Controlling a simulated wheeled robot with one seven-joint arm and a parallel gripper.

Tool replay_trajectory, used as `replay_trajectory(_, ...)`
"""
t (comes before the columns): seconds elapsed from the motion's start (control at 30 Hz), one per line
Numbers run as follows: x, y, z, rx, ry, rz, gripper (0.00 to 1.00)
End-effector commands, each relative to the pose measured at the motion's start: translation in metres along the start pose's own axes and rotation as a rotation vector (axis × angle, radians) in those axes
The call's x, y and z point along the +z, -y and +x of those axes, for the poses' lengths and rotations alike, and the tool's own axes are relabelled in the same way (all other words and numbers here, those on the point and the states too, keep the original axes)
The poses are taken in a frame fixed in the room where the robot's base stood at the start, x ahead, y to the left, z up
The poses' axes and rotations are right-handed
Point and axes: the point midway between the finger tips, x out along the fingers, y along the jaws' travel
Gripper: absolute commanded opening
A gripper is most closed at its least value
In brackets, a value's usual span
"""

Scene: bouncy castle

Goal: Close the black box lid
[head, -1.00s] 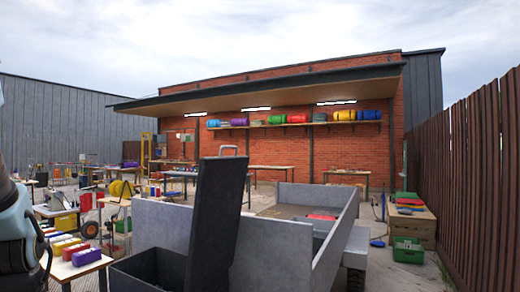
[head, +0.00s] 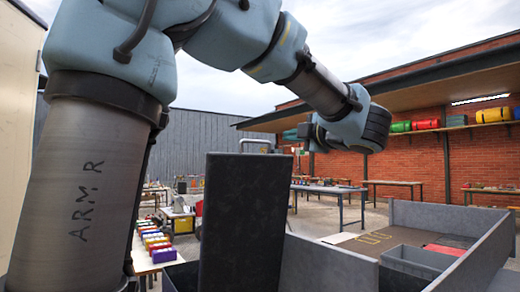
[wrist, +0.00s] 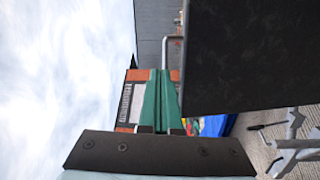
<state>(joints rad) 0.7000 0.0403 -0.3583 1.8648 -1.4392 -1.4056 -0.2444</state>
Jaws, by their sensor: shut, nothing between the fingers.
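The black box lid (head: 243,222) stands upright, a tall dark panel in the middle of the head view. Only a small dark part of the box (head: 182,277) shows at its lower left; the rest is hidden. In the wrist view the lid (wrist: 250,55) fills the upper right as a dark slab, close by. My gripper (wrist: 163,76) shows there as two green fingers shut together and empty, left of the lid's edge with no clear contact. In the head view my arm reaches over and past the top of the lid, and the fingertips are not clear.
A grey open trailer bed (head: 330,262) with a grey bin (head: 415,262) stands right of the lid. A table with coloured blocks (head: 155,256) is at the left. A long table (head: 328,190) stands behind.

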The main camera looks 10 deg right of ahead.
Motion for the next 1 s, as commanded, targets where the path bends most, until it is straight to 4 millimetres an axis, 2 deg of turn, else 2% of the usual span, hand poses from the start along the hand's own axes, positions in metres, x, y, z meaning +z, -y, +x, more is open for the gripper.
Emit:
replay_trajectory(0.03, -0.004, 0.0, -0.013, -0.024, -0.036, -0.04, 0.0)
replay_trajectory(0.1, -0.011, 0.0, -0.025, -0.053, -0.081, -0.075, 0.0)
replay_trajectory(0.27, -0.018, 0.0, -0.032, -0.084, -0.125, -0.102, 0.0)
replay_trajectory(0.47, -0.023, 0.001, -0.004, -0.085, -0.13, -0.1, 0.0)
replay_trajectory(0.8, -0.032, 0.007, 0.065, -0.085, -0.129, -0.099, 0.0)
replay_trajectory(1.0, -0.034, 0.01, 0.092, -0.083, -0.127, -0.099, 0.0)
